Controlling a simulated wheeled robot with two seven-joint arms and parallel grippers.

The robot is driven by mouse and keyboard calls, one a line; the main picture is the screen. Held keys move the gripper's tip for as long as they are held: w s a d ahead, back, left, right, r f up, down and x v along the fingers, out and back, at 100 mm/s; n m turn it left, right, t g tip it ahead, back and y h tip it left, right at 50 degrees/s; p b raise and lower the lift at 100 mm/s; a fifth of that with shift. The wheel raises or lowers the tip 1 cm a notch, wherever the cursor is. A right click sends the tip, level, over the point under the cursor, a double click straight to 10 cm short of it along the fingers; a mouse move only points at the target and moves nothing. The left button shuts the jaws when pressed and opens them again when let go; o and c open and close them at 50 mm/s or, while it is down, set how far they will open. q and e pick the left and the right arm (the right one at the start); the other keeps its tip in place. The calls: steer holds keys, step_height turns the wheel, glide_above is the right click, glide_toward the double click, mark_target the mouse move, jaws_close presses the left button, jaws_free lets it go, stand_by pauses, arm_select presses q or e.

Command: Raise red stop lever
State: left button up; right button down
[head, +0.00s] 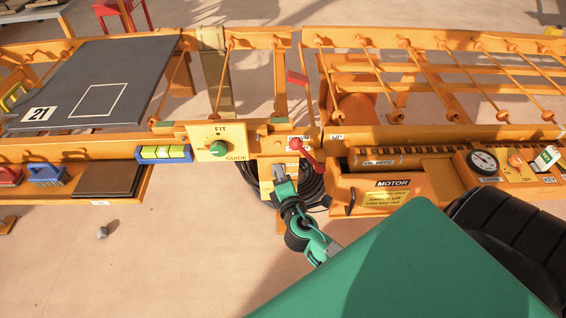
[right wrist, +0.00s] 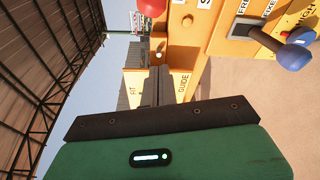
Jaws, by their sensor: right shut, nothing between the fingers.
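The red stop lever (head: 309,157) is on the orange machine front, between the FIT GUIDE panel and the MOTOR box. Its round knob points up and left, close under a white label partly readable as DOWN. A red ball, likely its knob, shows cut off at the top edge of the right wrist view (right wrist: 152,7). My right gripper (head: 277,170) is just below and left of the lever, apart from it as far as I can tell. Its fingers (right wrist: 158,85) are together and empty. My left gripper is not in view.
The FIT GUIDE panel (head: 211,142) with a green knob stands left of my right gripper. The MOTOR box (head: 392,189) stands right of it. A coiled black hose (head: 313,186) hangs behind the gripper. A blue-knobbed lever (right wrist: 293,52) shows in the right wrist view. Open floor lies in front.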

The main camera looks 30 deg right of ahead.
arm_select(q)
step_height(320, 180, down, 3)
steer(key=shift+p, duration=0.65)
arm_select(e)
steer(key=w+d, duration=0.6)
steer(key=shift+w+r, duration=0.15)
steer(key=shift+r, duration=0.05)
